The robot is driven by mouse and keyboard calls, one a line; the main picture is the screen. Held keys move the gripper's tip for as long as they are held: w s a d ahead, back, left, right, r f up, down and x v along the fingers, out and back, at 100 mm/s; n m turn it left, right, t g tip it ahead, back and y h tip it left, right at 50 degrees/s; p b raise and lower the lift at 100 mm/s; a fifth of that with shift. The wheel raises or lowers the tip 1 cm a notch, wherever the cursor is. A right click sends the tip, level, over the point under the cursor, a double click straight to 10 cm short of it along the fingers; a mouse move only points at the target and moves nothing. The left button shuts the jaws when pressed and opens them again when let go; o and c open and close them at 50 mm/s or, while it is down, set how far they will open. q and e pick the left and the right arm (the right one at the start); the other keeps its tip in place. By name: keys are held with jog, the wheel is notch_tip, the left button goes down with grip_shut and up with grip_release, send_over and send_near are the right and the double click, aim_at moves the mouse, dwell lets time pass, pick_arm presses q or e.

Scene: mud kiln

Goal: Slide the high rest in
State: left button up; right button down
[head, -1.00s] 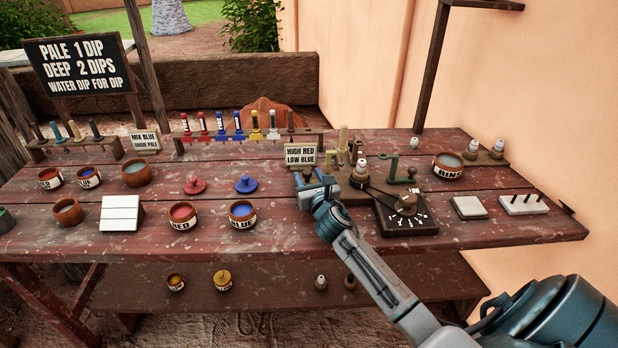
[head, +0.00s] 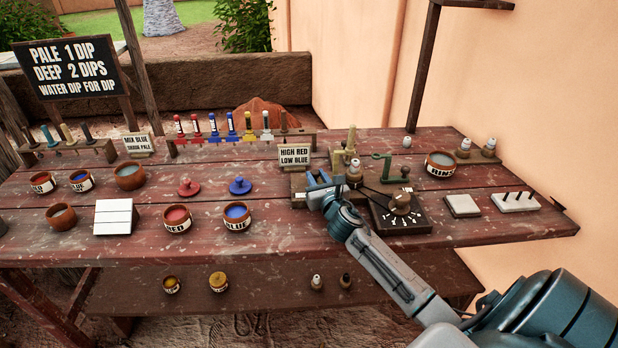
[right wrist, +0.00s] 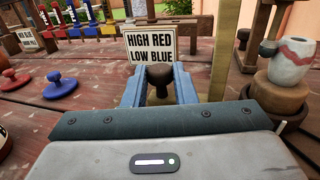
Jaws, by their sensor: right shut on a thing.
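My right gripper (head: 319,180) is shut on a dark round knob (right wrist: 160,84), which shows between its blue fingers in the right wrist view. Just right of the fingers stand brass-coloured rest pieces (head: 346,158). An upright brass bar (right wrist: 224,50) shows close by in the wrist view. I cannot tell exactly how knob and bar join. A small white pot with a red band (right wrist: 292,65) stands on a brown round support, right of the bar. It shows in the head view (head: 354,171) too. My left gripper is out of view.
The sign HIGH RED LOW BLUE (head: 294,155) stands just behind the gripper. A green bracket (head: 392,168) and a dark dial box (head: 400,210) lie to the right. Blue (head: 237,217) and red (head: 177,219) paint bowls stand to the left.

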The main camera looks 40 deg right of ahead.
jog(key=shift+d, duration=0.1)
jog(key=c, duration=1.2)
grip_release()
jog(key=shift+s+d, duration=0.15)
jog(key=shift+s, duration=0.2)
jog(key=b+v, duration=0.1)
jog(key=v, duration=0.8)
jog(key=shift+s, duration=0.2)
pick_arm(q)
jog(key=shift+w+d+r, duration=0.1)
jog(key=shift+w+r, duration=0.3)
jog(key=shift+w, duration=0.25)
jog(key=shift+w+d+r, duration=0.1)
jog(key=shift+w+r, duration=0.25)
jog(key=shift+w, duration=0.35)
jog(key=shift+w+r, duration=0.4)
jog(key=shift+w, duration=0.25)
pick_arm(e)
jog(key=shift+s+a, duration=0.25)
jog(key=shift+s, duration=0.25)
